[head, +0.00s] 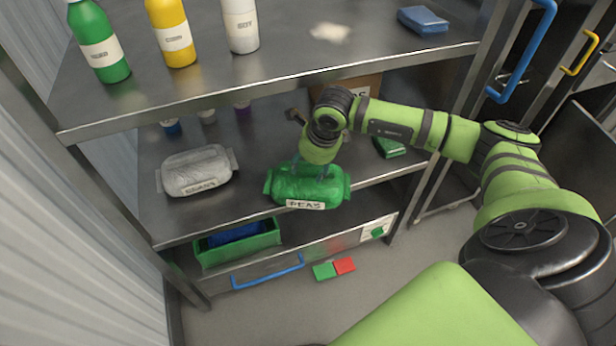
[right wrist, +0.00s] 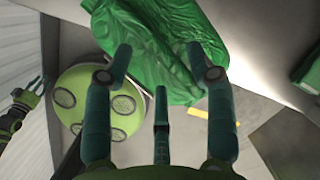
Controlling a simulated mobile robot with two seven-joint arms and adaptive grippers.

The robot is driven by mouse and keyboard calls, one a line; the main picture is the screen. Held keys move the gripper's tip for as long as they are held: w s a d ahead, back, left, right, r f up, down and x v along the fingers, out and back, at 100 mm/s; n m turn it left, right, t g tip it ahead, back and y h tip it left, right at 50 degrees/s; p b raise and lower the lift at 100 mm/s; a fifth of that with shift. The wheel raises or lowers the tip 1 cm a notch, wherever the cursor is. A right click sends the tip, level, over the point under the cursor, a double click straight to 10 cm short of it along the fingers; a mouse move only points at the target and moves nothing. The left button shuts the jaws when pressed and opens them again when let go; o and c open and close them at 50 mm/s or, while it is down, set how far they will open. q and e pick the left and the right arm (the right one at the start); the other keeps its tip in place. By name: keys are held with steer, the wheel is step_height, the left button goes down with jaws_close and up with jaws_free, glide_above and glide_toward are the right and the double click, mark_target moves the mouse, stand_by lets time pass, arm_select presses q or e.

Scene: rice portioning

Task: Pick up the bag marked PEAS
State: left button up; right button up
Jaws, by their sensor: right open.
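The green bag marked PEAS (head: 308,188) lies on the middle shelf near its front edge, its white label facing out. My right gripper (head: 312,168) reaches down to the bag's top from above. In the right wrist view the right gripper (right wrist: 158,62) is open, with its fingers spread in front of the bag's green crinkled surface (right wrist: 160,40). Whether the fingertips touch the bag cannot be told. In the right wrist view, part of a green arm with a dark gripper (right wrist: 22,108) shows at the left edge. My left gripper does not show in the head view.
A white bag (head: 197,172) lies left on the same shelf (head: 240,145). A cardboard box (head: 350,90) and a green item (head: 388,146) stand behind the arm. The upper shelf edge (head: 270,78) is close above. Below is a green bin (head: 232,250) and a blue handle (head: 268,273).

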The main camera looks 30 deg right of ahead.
steer(key=shift+w+f, duration=0.15)
steer(key=shift+f, duration=0.45)
steer(key=shift+f, duration=0.15)
jaws_close()
